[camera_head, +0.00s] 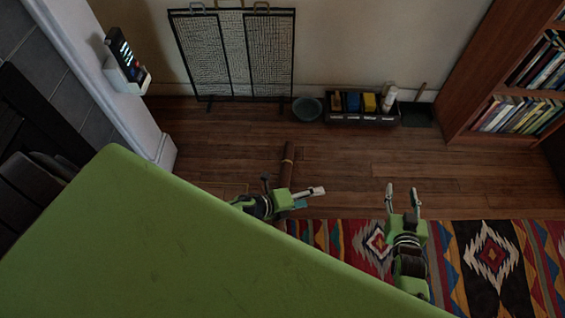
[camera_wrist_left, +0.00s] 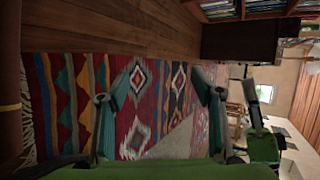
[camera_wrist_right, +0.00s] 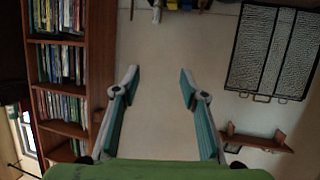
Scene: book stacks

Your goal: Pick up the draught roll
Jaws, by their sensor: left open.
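The draught roll looks to be the brown roll with a yellow band (camera_head: 288,160) on the wooden floor; its near end is hidden behind my left gripper. In the left wrist view a brown roll with a yellow band (camera_wrist_left: 10,90) runs along the left edge, outside the fingers. My left gripper (camera_head: 312,192) is beside the near part of the roll in the head view; it is open and empty, with fingers apart in the left wrist view (camera_wrist_left: 160,95). My right gripper (camera_head: 402,190) is open and empty, to the right of the roll; its spread fingers show in the right wrist view (camera_wrist_right: 159,78).
A patterned rug (camera_head: 350,240) covers the near floor. A fire screen (camera_head: 235,55), a bowl (camera_head: 307,109), a box of supplies (camera_head: 355,117) and a dustpan (camera_head: 417,113) stand along the wall. A bookcase (camera_head: 475,70) is at right. Wooden floor right of the roll is clear.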

